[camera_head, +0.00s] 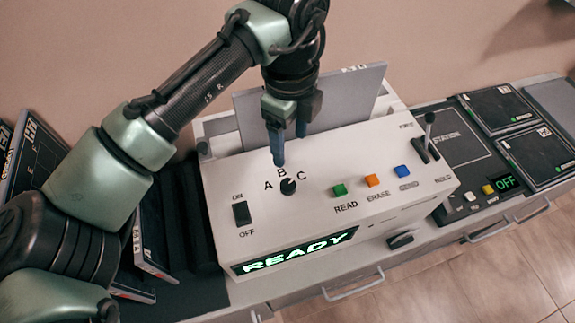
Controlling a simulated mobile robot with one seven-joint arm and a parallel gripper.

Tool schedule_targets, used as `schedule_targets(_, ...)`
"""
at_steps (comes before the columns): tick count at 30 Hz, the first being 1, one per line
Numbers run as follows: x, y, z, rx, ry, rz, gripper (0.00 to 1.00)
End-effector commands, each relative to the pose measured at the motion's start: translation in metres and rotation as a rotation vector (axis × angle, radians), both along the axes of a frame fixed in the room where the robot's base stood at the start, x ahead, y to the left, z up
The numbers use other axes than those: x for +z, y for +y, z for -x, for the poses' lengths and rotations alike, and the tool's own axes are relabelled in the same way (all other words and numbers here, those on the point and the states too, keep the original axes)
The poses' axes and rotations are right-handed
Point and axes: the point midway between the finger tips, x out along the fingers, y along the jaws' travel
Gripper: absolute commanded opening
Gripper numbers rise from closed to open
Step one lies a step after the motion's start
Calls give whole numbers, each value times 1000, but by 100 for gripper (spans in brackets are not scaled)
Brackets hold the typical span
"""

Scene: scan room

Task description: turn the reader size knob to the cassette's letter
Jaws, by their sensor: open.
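The size knob (288,187) is a small black dial on top of the white reader (320,235), with the letters A, B and C around its far side. Its pointer is too small to read with certainty. My gripper (290,148) is open and empty, fingers down, just behind and above the knob, with one fingertip close to the letter B. I cannot tell whether it touches the panel. A grey upright plate (357,98), possibly the cassette, stands at the back of the reader, partly hidden by my gripper. I cannot read a size letter on it.
The reader's display (295,252) shows READY in green. An ON/OFF switch (242,213), green (339,190), orange (372,180) and blue (403,171) buttons and a lever (428,130) surround the knob area. Black cassettes (497,107) lie right; others (150,235) lean left.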

Motion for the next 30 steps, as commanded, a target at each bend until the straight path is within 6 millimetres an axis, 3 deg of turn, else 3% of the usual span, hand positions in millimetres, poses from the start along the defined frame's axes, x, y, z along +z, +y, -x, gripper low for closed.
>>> schedule_targets(5,-17,7,4,-5,27,-12,72)
schedule_targets(21,-117,5,3,-5,22,-11,72)
schedule_targets(30,-131,5,3,-6,19,-10,72)
